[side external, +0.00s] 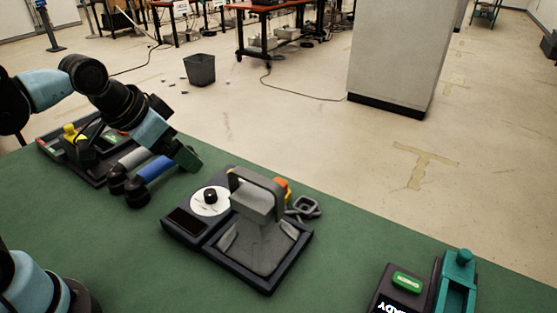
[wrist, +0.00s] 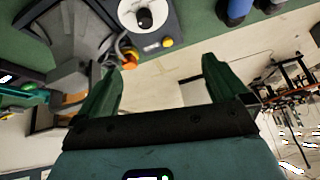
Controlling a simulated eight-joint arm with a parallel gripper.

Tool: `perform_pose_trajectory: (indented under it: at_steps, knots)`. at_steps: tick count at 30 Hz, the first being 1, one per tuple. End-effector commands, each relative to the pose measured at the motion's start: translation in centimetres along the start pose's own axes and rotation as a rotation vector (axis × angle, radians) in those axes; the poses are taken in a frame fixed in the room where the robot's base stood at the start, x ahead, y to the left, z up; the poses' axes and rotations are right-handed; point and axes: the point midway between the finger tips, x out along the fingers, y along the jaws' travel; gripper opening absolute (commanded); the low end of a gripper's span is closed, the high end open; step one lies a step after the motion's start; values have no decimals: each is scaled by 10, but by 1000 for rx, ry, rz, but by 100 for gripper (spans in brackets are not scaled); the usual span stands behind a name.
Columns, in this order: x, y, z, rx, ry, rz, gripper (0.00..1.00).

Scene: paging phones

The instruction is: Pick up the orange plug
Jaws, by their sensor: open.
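A small orange piece (side external: 281,183), which looks like the orange plug, shows behind the upright frame of the grey device (side external: 268,258) in the side view. The frame partly hides it. In the wrist view an orange piece (wrist: 130,58) lies just beyond my left fingertip, beside a grey looped cord. My gripper (side external: 188,160) is open and empty in the side view, left of the device and above the table. In the wrist view its two green fingers (wrist: 160,68) are spread wide, with nothing between them.
A white dial with a black knob (side external: 210,196) sits on the device's left part. Blue (side external: 157,168) and grey handsets lie under my arm. A dark box with a green button (side external: 407,281) and a teal cradle (side external: 457,285) stand at the right.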

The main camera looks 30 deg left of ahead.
Motion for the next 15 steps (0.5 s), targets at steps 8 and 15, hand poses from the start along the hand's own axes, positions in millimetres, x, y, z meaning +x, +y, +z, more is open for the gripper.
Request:
perform_pose_trajectory:
  at_steps: [8, 15]
  knots:
    - [10, -4, 35, -194, 76, -26, 89]
    - [11, -4, 36, -206, 81, -27, 59]
